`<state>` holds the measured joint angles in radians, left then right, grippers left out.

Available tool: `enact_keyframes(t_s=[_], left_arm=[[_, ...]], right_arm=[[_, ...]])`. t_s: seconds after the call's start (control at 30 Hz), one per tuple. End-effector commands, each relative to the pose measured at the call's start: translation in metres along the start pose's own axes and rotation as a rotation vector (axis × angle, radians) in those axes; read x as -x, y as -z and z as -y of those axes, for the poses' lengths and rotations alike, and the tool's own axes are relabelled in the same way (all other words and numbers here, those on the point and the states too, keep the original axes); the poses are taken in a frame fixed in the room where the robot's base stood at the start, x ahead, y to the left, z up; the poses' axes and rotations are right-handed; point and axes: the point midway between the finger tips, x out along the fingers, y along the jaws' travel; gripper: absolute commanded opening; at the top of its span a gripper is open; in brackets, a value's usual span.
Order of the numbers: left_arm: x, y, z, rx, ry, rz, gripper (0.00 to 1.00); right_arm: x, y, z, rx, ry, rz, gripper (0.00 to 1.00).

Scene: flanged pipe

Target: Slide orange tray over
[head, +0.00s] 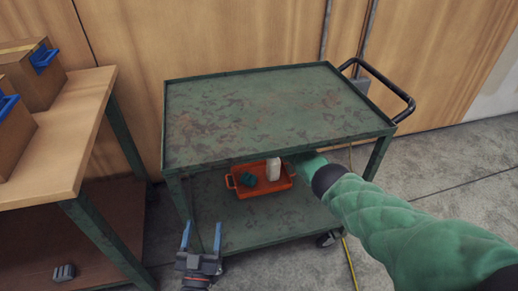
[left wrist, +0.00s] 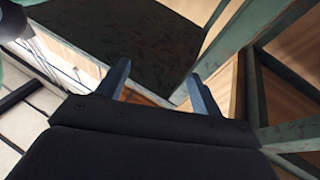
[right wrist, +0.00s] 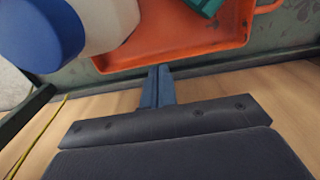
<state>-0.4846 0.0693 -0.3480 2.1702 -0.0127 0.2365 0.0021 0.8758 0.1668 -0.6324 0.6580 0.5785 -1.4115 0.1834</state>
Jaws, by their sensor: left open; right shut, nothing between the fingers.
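The orange tray (head: 265,187) lies on the lower shelf of the green cart, holding a dark green item (head: 248,180) and a white bottle (head: 273,169). In the right wrist view the tray (right wrist: 180,40) fills the upper middle, with the blue-capped bottle (right wrist: 100,22) at upper left. My right gripper (right wrist: 159,72) is shut and empty, its fingertips close to the tray's edge; contact cannot be told. In the head view it is hidden beneath the cart top. My left gripper (head: 202,232) is open and empty, by the cart's front left corner, apart from the tray.
The worn cart top (head: 270,110) is empty and overhangs the shelf (head: 280,222). Cart posts flank the opening. A wooden table (head: 75,125) with cardboard boxes (head: 30,75) stands at left. A yellow cable (head: 350,265) lies on the floor at right.

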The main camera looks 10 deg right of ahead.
Motion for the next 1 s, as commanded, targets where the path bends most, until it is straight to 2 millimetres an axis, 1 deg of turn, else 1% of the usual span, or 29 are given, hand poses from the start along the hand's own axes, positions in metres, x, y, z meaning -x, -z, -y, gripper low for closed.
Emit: enact_keyframes(t_s=[0.1, 0.27, 0.6, 0.7, 0.8, 1.0], left_arm=[[0.007, -0.022, 0.001, 0.007, 0.004, 0.075, 0.67], [0.019, -0.053, 0.002, 0.016, 0.01, 0.178, 0.67], [0.051, -0.114, 0.003, 0.038, 0.022, 0.392, 0.67], [0.061, -0.13, 0.003, 0.044, 0.025, 0.446, 0.67], [0.069, -0.14, 0.003, 0.048, 0.027, 0.487, 0.67], [0.079, -0.153, 0.003, 0.053, 0.029, 0.531, 0.67]], right_arm=[[0.003, 0.0, 0.0, 0.0, 0.0, 0.0, 0.0], [0.006, 0.0, -0.001, 0.0, 0.0, 0.0, 0.0], [0.012, 0.0, -0.002, 0.0, 0.0, 0.0, 0.0], [0.014, 0.0, -0.002, 0.0, 0.0, 0.0, 0.0], [0.015, 0.0, -0.002, 0.0, 0.0, 0.0, 0.0], [0.015, 0.0, -0.002, -0.001, 0.0, 0.0, 0.0]])
